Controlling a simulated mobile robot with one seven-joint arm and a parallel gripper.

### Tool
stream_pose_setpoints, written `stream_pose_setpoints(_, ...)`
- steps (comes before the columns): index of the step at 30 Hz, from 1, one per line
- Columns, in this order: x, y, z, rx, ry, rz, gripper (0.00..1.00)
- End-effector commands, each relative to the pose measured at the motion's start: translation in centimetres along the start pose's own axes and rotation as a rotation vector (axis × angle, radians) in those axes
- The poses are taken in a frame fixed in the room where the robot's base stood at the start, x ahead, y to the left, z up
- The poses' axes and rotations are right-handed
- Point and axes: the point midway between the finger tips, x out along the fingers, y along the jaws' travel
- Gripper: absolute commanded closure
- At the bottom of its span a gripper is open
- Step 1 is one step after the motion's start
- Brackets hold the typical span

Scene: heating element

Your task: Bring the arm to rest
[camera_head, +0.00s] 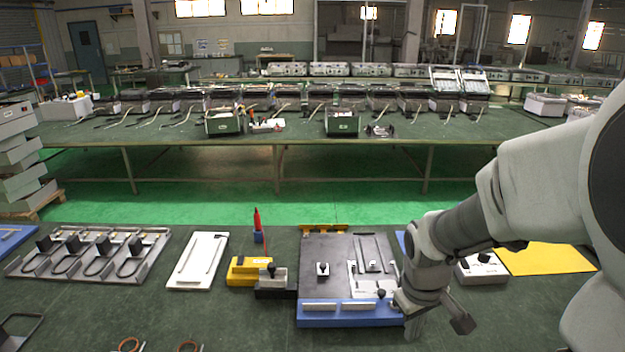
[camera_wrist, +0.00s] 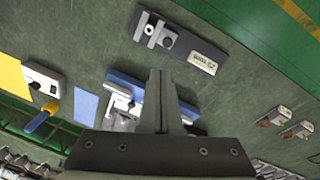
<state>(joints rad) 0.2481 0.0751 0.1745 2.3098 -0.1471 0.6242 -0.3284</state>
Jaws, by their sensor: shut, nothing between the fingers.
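My arm reaches in from the right of the head view and bends down over the workbench (camera_head: 235,320). My gripper (camera_head: 414,330) points down near the front right corner of the fixture. In the wrist view my gripper (camera_wrist: 160,75) is shut, its two fingers together with nothing between them. The fixture has a dark plate (camera_head: 325,250) and a blue front bar (camera_head: 340,316). In the wrist view a blue part (camera_wrist: 125,83) shows behind the fingers, partly hidden by them. I cannot tell whether the gripper touches the fixture.
A yellow block (camera_head: 248,270), a white tray (camera_head: 198,260) and a rack (camera_head: 135,245) of bent elements lie left. A dark bar (camera_wrist: 185,42) shows in the wrist view. The bench's front left centre is mostly clear.

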Motion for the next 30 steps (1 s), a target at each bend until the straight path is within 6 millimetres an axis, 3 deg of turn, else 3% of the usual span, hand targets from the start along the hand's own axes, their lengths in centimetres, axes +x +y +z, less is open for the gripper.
stream_pose_setpoints(1,-1.7,-0.2,0.2,0.022,0.024,0.018,1.00)
stream_pose_setpoints(6,-6.3,-1.2,1.4,0.111,0.094,0.050,1.00)
stream_pose_setpoints(15,-13.0,-3.8,4.7,0.262,0.239,0.049,1.00)
stream_pose_setpoints(22,-16.0,-5.7,7.2,0.350,0.336,0.009,1.00)
stream_pose_setpoints(30,-16.8,-6.5,8.3,0.384,0.370,-0.015,1.00)
